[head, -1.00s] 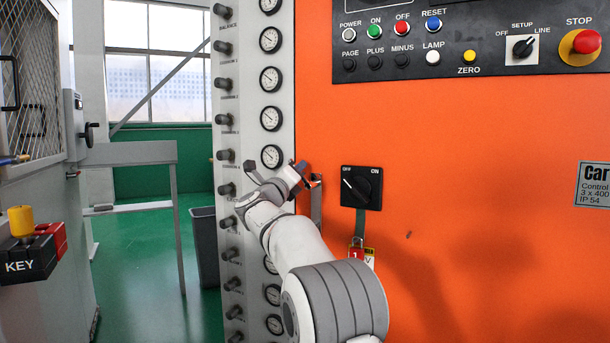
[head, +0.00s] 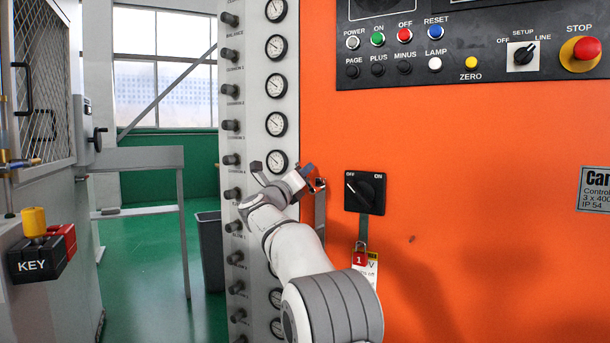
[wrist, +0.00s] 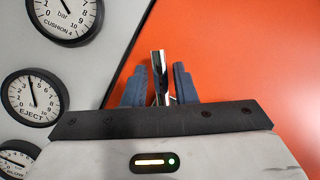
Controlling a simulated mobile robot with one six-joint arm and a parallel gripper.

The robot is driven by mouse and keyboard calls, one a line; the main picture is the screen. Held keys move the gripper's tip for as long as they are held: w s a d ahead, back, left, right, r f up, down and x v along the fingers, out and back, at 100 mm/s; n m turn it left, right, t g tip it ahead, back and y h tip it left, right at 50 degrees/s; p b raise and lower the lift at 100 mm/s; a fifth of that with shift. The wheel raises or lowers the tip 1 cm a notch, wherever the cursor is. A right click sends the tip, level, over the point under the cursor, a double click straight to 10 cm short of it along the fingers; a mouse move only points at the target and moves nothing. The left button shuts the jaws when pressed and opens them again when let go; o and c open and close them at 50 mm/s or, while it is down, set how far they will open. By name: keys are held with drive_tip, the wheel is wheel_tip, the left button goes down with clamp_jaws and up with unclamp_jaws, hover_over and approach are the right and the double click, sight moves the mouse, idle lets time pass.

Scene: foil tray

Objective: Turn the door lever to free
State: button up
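The door lever (wrist: 160,72) is a narrow chrome bar in the wrist view, standing in front of the orange door. My gripper (wrist: 160,85) has one blue finger on each side of it, with a visible gap on both sides, so it is open around the lever. In the head view my gripper (head: 308,172) is at the left edge of the orange door (head: 470,150), beside the lever's grey plate (head: 320,215). The lever itself is mostly hidden there by the gripper.
A black rotary switch (head: 365,192) is right of the lever, with a red padlock and tag (head: 359,258) hanging below. A white panel of gauges (head: 276,124) and knobs stands close on the left. Green floor (head: 150,270) lies open further left.

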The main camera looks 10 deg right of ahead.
drive_tip(key=shift+o, duration=0.6)
drive_tip(key=shift+d, duration=0.1)
drive_tip(key=v, duration=0.8)
